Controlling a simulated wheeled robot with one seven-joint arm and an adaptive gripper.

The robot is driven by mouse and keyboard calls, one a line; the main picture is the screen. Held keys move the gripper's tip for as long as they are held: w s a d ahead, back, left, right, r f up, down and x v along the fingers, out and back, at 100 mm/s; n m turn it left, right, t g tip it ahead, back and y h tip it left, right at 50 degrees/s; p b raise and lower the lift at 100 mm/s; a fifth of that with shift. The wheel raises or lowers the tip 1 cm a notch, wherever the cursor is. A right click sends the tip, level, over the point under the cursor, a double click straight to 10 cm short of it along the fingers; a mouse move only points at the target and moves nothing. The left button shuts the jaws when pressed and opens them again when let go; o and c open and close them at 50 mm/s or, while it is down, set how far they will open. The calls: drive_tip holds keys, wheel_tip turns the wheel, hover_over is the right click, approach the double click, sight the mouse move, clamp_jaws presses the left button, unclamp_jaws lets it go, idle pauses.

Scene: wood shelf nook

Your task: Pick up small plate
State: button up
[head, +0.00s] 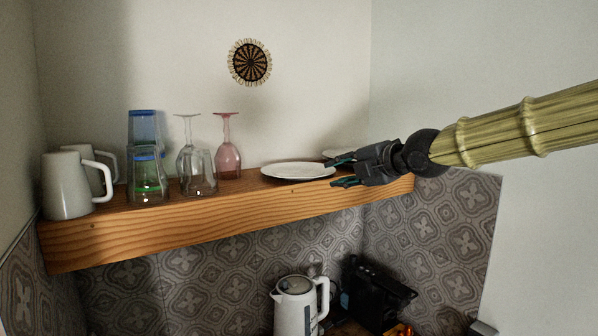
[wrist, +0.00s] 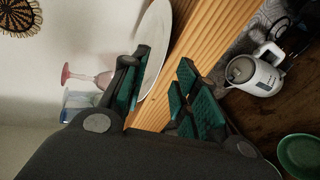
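A white plate (head: 298,171) lies flat on the wooden shelf, right of the glasses. Part of a second white plate (head: 338,154) shows behind my gripper, farther right on the shelf; the rest is hidden. My gripper (head: 335,173) is open and empty at the right end of the shelf, close to the near plate's right edge in the picture. In the wrist view, a white plate (wrist: 158,42) shows behind the left finger of my gripper (wrist: 164,62), and shelf wood shows between the fingers. I cannot tell whether a finger touches a plate.
The wooden shelf (head: 200,221) also holds white mugs (head: 68,186), stacked glasses (head: 147,175), an upturned clear wine glass (head: 188,150) and a pink one (head: 228,160). Below stand a white kettle (head: 295,305) and a black appliance (head: 372,295). A green bowl (wrist: 301,155) shows in the wrist view.

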drive_tip(key=p+x, duration=0.2)
drive_tip(key=x, duration=0.2)
drive_tip(key=shift+w+a, duration=0.1)
drive_tip(key=shift+a, duration=0.1)
clamp_jaws()
